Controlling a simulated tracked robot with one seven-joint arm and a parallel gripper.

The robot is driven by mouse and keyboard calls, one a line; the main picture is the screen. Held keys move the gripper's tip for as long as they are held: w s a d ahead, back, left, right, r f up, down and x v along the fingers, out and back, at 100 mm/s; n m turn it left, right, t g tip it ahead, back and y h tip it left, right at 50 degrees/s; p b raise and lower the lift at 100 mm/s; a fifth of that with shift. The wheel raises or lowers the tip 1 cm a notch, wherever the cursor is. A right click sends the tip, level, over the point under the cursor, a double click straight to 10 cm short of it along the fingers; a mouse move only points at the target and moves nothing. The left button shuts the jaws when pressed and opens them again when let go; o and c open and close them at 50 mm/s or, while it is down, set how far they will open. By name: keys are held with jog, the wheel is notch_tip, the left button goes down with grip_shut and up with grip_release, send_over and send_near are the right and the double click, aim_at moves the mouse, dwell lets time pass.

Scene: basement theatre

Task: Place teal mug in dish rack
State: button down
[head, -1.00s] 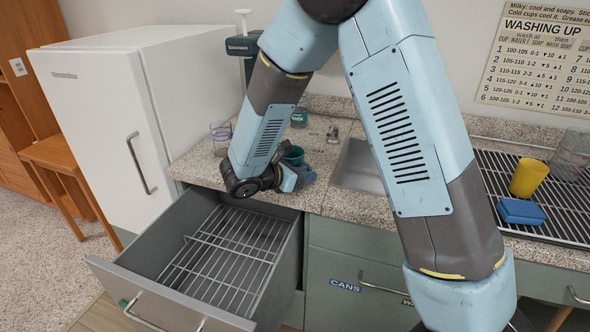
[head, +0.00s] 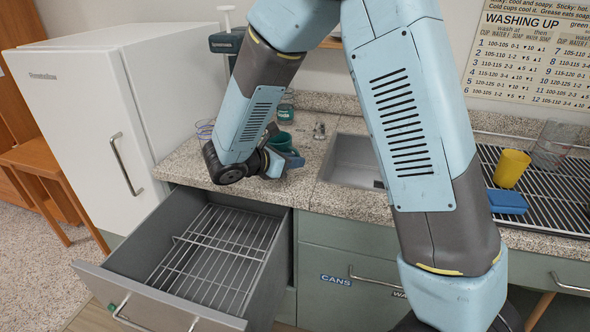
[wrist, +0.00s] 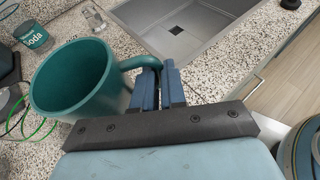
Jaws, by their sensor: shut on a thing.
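The teal mug (wrist: 72,82) is upright in the wrist view, its open mouth facing up and its handle pointing right. My gripper (wrist: 165,75) is shut on the handle, with the blue fingers on either side of it. In the head view the mug (head: 283,141) is small and partly hidden behind my gripper (head: 292,160), over the counter left of the sink. Whether its base touches the counter is not clear. A slatted rack (head: 560,199) lies on the counter at the right. A wire rack (head: 215,252) lies inside the open drawer below.
The sink (head: 352,160) lies right of the mug. A yellow cup (head: 511,168), a blue sponge (head: 506,201) and a clear glass container (head: 556,144) are on the slatted rack. A soda jar (wrist: 33,36) stands behind the mug. The open drawer (head: 90,272) juts forward.

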jog(key=s+d+r, duration=0.2)
jog(key=s+r, duration=0.7)
jog(key=s, duration=0.4)
jog(key=shift+s+d, duration=0.15)
jog(key=shift+d, duration=0.05)
